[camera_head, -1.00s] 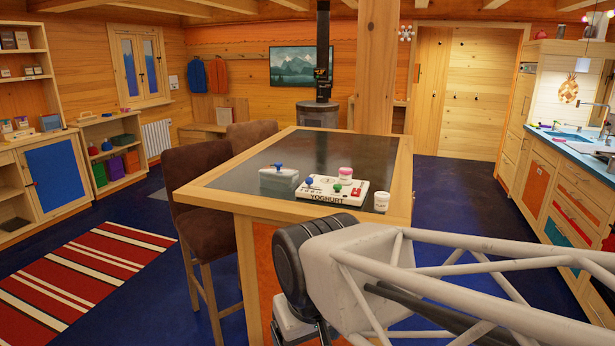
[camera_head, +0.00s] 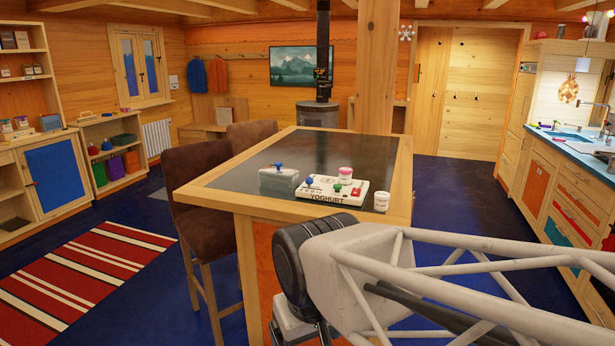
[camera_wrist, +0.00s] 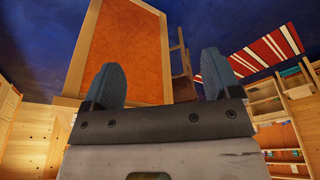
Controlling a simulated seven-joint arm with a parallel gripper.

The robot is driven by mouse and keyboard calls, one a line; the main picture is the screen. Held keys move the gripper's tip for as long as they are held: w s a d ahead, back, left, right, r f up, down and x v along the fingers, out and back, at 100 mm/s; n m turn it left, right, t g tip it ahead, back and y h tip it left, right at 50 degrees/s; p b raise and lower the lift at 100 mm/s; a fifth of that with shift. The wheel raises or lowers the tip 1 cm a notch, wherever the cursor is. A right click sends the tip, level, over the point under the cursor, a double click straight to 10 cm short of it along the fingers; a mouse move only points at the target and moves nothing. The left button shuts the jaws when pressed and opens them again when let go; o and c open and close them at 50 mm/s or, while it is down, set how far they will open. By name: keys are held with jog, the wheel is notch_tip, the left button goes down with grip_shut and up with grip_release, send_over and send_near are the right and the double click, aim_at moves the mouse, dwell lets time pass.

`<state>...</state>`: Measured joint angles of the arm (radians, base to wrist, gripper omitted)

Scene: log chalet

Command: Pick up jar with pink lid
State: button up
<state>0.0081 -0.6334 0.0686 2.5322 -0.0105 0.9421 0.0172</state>
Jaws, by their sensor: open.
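The jar with the pink lid (camera_head: 345,174) stands upright at the back of a white box marked YOGHURT (camera_head: 335,190), on the dark-topped island table (camera_head: 320,152). I cannot tell whether it rests on the box or just behind it. A second small jar with a pale lid (camera_head: 381,201) stands to the right of the box. My gripper (camera_wrist: 160,85) shows in the wrist view with its two blue-grey fingers wide apart and nothing between them. It faces the orange side panel of the island (camera_wrist: 120,50). No jar shows in the wrist view.
A clear container with a blue knob (camera_head: 279,180) stands left of the box. Two brown chairs (camera_head: 205,190) stand along the island's left side. A striped rug (camera_head: 90,270) lies at the left. A kitchen counter (camera_head: 575,150) runs along the right. The far tabletop is clear.

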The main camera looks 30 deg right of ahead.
jog(key=w+d+r+n, duration=0.3)
jog(key=w+d+r, duration=0.15)
jog(key=w, duration=0.65)
jog(key=w+d+r+n+g, duration=0.1)
jog(key=w+d+r+n, duration=0.3)
jog(key=w, duration=0.7)
jog(key=w+d+r+n, duration=0.2)
jog(key=w+d+r, duration=0.3)
jog(key=w, duration=0.6)
jog(key=n+g, duration=0.2)
jog(key=n, duration=0.7)
send_over(345, 169)
jog(key=f, duration=0.8)
jog(key=shift+s+a, duration=0.25)
jog(key=shift+a, duration=0.15)
jog(key=shift+w+d+f, duration=0.25)
jog(key=shift+d, duration=0.25)
